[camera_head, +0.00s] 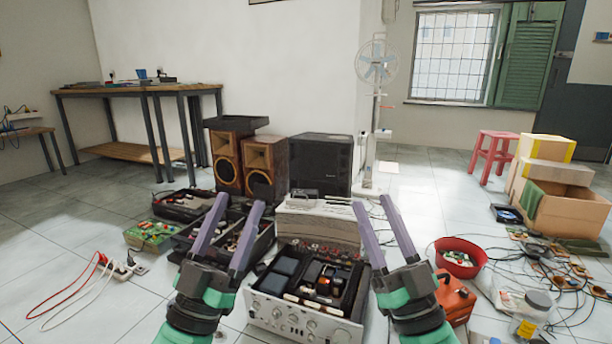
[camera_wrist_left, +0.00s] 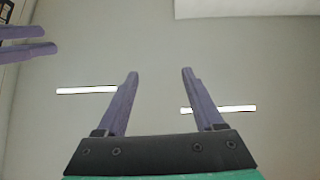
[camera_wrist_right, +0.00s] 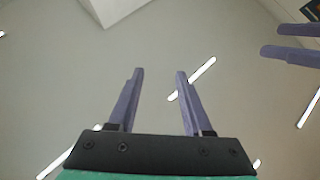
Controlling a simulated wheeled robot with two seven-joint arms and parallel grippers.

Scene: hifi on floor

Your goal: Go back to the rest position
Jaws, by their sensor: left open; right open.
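My left gripper (camera_head: 234,226) is raised in the head view, with its two purple fingers apart and nothing between them. My right gripper (camera_head: 383,226) is raised to its right, also open and empty. Behind and between them, an opened silver hi-fi amplifier (camera_head: 303,318) sits on the floor with its inner parts exposed. In the left wrist view, the left fingers (camera_wrist_left: 158,75) are spread against a plain ceiling with light strips. In the right wrist view, the right fingers (camera_wrist_right: 160,73) are spread against the ceiling too. Each wrist view shows the other gripper's fingers at an upper corner.
Open toolboxes (camera_head: 183,205) and a green circuit board (camera_head: 150,235) lie left of the amplifier. A red bowl (camera_head: 461,257), an orange box (camera_head: 455,298), a jar (camera_head: 537,304) and loose cables crowd the right. Wooden speakers (camera_head: 265,168) stand behind.

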